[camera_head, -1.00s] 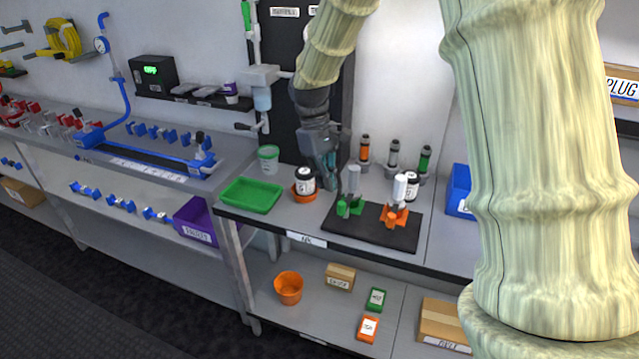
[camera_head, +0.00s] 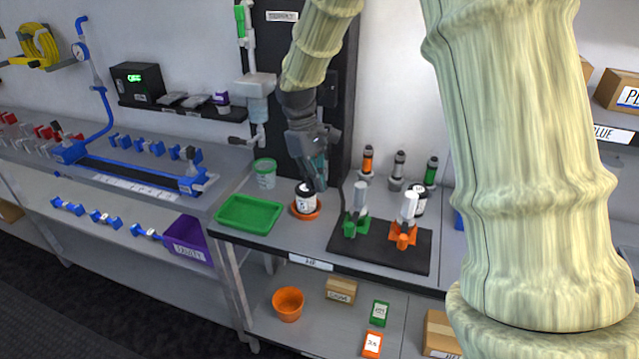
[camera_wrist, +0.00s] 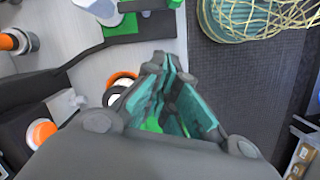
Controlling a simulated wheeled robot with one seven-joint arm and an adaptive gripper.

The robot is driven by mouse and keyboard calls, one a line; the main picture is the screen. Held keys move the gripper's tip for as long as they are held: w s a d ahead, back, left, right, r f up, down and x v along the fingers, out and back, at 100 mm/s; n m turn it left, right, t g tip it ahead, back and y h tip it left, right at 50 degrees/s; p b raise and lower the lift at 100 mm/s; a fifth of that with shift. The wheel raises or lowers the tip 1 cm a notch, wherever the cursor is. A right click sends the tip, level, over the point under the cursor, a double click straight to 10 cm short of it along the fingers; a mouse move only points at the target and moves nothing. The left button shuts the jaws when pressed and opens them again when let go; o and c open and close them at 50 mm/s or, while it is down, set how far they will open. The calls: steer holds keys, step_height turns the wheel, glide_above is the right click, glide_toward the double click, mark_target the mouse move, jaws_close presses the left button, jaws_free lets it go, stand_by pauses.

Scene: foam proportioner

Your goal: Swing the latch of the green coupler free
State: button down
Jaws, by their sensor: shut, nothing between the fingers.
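The green coupler (camera_head: 355,224) stands upright on a black mat (camera_head: 378,248), with a grey cylinder on top. Its latch is too small to make out, so I cannot tell how it sits. My gripper (camera_head: 319,188) points down, left of and behind the green coupler, apart from it and close to a white jar (camera_head: 306,197). In the wrist view my gripper (camera_wrist: 165,68) has its teal-padded fingers together with nothing held. A green part (camera_wrist: 120,27) shows near the top there; I cannot be sure that it is the coupler.
An orange coupler (camera_head: 403,235) stands right of the green one on the mat. The jar sits on an orange dish (camera_head: 305,212). A green tray (camera_head: 249,213) lies at left. Several capped cylinders (camera_head: 398,170) stand behind. A dark panel and dispenser (camera_head: 258,90) rise at the back.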

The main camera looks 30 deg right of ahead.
mark_target(353, 220)
steer(key=shift+s+d+f+p, duration=0.3)
steer(key=shift+s+f+p, duration=0.1)
steer(key=shift+s+f, duration=0.75)
steer(key=shift+s+d+f+p, duration=0.4)
steer(key=shift+s+f, duration=0.4)
steer(key=shift+f, duration=0.5)
steer(key=shift+s+d+f+p, duration=0.25)
steer(key=shift+s+f+p, duration=0.2)
steer(key=shift+s+f, duration=0.7)
steer(key=shift+w+a, duration=0.1)
